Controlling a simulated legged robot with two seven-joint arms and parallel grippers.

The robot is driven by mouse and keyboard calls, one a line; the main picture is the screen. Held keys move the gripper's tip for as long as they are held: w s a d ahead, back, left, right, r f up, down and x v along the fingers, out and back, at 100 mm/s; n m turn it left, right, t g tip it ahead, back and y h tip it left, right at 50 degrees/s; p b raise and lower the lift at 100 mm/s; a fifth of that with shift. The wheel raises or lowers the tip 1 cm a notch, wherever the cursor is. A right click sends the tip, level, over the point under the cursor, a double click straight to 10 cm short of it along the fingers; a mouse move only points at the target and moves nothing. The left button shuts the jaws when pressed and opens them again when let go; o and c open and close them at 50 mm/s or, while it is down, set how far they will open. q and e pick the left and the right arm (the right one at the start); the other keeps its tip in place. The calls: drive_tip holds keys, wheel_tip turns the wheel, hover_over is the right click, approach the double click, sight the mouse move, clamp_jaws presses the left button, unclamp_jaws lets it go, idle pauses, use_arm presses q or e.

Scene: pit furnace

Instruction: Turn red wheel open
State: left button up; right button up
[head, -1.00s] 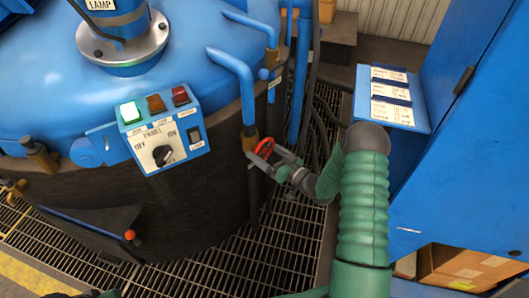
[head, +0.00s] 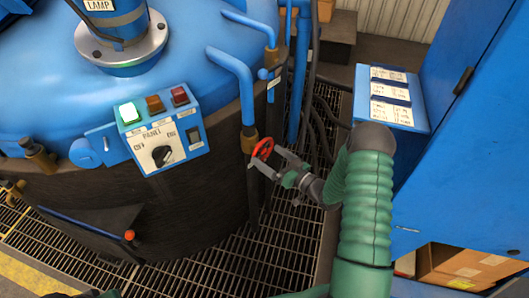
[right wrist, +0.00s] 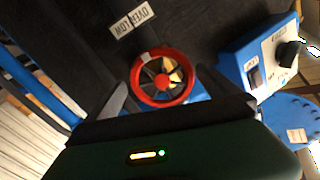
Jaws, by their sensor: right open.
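The red wheel (head: 263,147) is a small spoked handwheel on the pipe fitting at the right side of the blue and black furnace. In the right wrist view the wheel (right wrist: 163,79) shows nearly face-on, just beyond my gripper. My right gripper (head: 268,163) is open beside the wheel, with its fingers spread toward it. In the right wrist view the wheel lies between the fingers; I cannot tell whether they touch it. My left gripper is not in view.
A control panel (head: 160,142) with lamps and a black knob is on the furnace (head: 120,205), left of the wheel. Blue pipes (head: 236,75) rise above the wheel. A blue cabinet (head: 470,150) stands at the right. Grating (head: 285,235) covers the floor.

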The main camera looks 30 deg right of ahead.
drive_tip(key=p+v, duration=0.1)
drive_tip(key=v, duration=1.3)
drive_tip(key=shift+f, duration=0.15)
